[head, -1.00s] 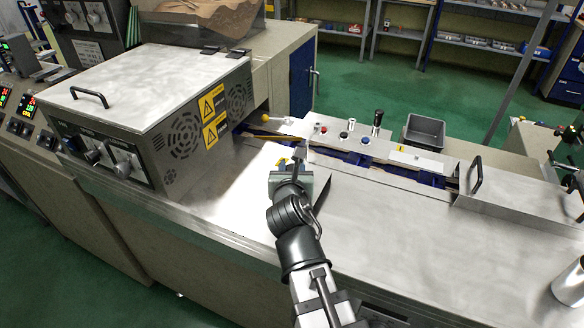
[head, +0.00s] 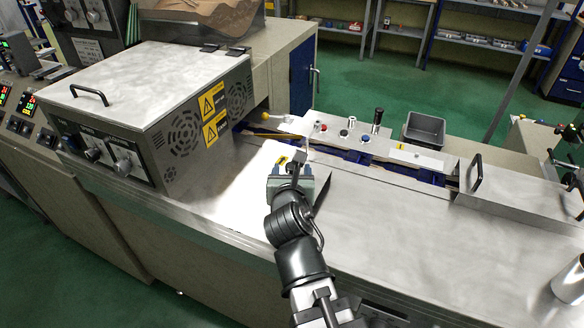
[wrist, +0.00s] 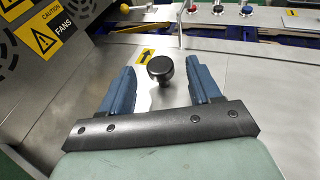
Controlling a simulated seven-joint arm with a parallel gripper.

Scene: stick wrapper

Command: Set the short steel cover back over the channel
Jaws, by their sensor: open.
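The short steel cover (head: 250,190) looks like the bright plate lying on the steel worktop, in front of the channel (head: 350,157). It has a yellow-black arrow label (wrist: 147,54) and a black round knob (wrist: 160,68). My gripper (head: 291,172) is over the plate, its lower part hidden by my arm in the head view. In the wrist view my gripper (wrist: 161,72) is open, with one blue finger on each side of the knob. The knob shows in the gap; I cannot tell whether the fingers are down at its height.
A steel box (head: 150,110) with fan grilles and warning stickers stands to the left. A longer steel cover (head: 515,205) with black handles is at the right. A strip with buttons (head: 350,135) and a grey bin (head: 424,130) lie behind the channel.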

